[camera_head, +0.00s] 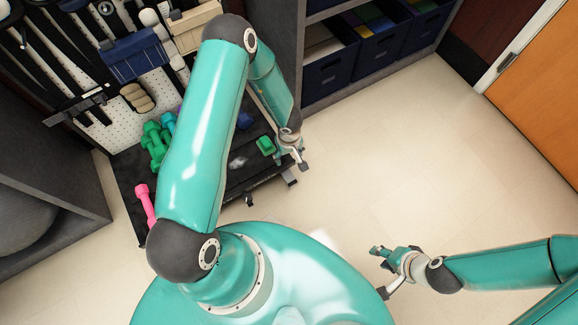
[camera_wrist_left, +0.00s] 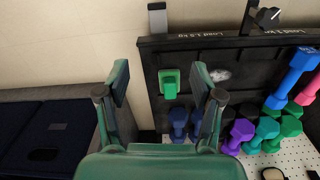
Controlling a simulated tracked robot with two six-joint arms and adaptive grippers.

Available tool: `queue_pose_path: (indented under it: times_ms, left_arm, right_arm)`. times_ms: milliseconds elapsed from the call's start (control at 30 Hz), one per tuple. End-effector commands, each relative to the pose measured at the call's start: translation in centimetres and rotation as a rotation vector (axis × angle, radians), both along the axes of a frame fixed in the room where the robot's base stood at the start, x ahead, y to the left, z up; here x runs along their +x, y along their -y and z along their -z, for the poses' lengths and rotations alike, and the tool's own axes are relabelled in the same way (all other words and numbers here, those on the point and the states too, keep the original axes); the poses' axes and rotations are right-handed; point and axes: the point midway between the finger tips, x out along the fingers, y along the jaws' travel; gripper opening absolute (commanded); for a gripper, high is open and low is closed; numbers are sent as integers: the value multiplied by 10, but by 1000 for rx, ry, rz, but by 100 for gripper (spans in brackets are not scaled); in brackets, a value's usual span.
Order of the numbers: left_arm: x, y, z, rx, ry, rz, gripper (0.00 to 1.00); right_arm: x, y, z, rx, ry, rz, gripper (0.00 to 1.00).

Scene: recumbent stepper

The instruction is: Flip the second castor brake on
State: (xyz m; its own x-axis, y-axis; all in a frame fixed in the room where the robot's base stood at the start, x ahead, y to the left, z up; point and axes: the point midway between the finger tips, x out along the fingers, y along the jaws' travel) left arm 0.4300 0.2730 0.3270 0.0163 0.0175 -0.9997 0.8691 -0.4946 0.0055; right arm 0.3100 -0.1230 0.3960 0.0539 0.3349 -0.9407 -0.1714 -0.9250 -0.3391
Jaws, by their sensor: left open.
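The dark cart (camera_head: 228,185) has castors along its near edge. One castor (camera_head: 291,179) sticks out at the right corner, just below my left gripper (camera_head: 291,160). Another castor (camera_head: 249,200) is further left. In the left wrist view, a grey castor part (camera_wrist_left: 157,20) shows beyond the fingertips, and a dark castor with a pale lever (camera_wrist_left: 266,17) is at the upper right. I cannot tell either brake's position. My left gripper (camera_wrist_left: 160,72) is open and empty, above the cart's corner. My right gripper (camera_head: 382,272) is open and empty over the floor.
Pink (camera_head: 144,203) and green (camera_head: 154,143) dumbbells rest on the cart, with a small green item (camera_head: 265,145) near its corner. A pegboard (camera_head: 110,115) stands behind. A shelf with dark bins (camera_head: 331,76) is at upper right. The floor (camera_head: 400,160) is clear.

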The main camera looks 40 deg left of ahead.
Motion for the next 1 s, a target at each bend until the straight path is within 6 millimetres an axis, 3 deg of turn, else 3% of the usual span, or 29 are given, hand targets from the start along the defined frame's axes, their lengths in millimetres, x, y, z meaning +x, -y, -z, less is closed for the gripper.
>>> queue_pose_path:
  times_ms: [33, 100, 467, 1000]
  left_arm:
    - [4, -4, 23, -3, -3, -38, 67]
    - [7, -7, 33, -9, -9, -79, 67]
    - [10, -10, 66, -19, -18, -126, 67]
    - [10, -10, 177, -18, -17, -127, 67]
  right_arm:
    - [0, 0, 22, 0, 1, 0, 40]
    - [0, 0, 30, 0, 1, 0, 40]
    - [0, 0, 49, 0, 1, 0, 40]
    - [0, 0, 102, 0, 1, 0, 40]
